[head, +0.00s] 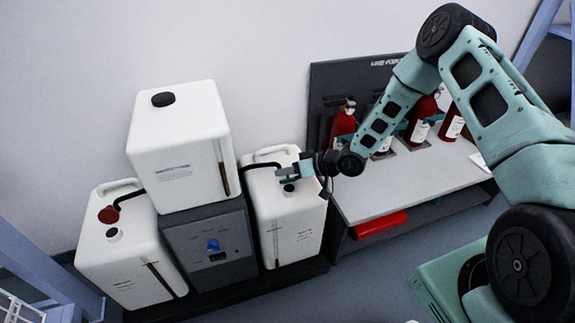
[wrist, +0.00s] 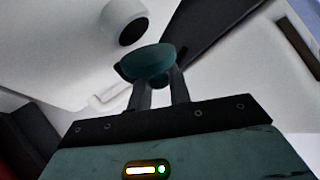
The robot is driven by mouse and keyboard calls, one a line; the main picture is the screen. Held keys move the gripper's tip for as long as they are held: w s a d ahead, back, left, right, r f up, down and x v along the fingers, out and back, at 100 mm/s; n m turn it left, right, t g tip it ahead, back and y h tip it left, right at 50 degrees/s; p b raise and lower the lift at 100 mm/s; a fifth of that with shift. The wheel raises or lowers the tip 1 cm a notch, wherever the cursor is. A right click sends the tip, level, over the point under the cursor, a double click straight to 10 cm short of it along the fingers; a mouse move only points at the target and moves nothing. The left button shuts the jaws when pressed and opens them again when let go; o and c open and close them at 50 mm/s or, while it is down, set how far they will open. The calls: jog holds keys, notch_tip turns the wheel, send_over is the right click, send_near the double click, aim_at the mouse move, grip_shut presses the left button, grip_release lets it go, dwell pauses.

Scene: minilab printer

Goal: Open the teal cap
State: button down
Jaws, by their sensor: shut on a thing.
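The teal cap (wrist: 147,62) is a round dark-teal disc, seen in the middle of the wrist view. My gripper (wrist: 157,83) is shut on it, with a finger on either side. In the head view my gripper (head: 283,173) is over the top of the right white canister (head: 285,225). There the teal cap is not clear, being mostly hidden by the fingers. I cannot tell whether the cap is still seated on its neck. A black cap (head: 289,188) is on the same canister, just in front of my gripper; it also shows in the wrist view (wrist: 133,31).
A dark box (head: 210,255) carries a tall white canister (head: 178,150) left of the right one. Another white canister (head: 130,255) with a red cap (head: 108,214) stands far left. A black hose (head: 262,164) runs behind my gripper. Red extinguishers (head: 343,125) stand on a bench.

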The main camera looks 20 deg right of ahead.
jog(key=shift+w+m+g+p, duration=0.3)
jog(key=shift+m+g+p, duration=0.15)
jog(key=shift+p, duration=0.2)
jog(key=c, duration=1.4)
grip_release()
jog(key=p+v, duration=0.4)
jog(key=v, duration=1.3)
jog(key=shift+d+r, duration=0.1)
jog(key=shift+r, duration=0.2)
jog(key=shift+w, duration=0.1)
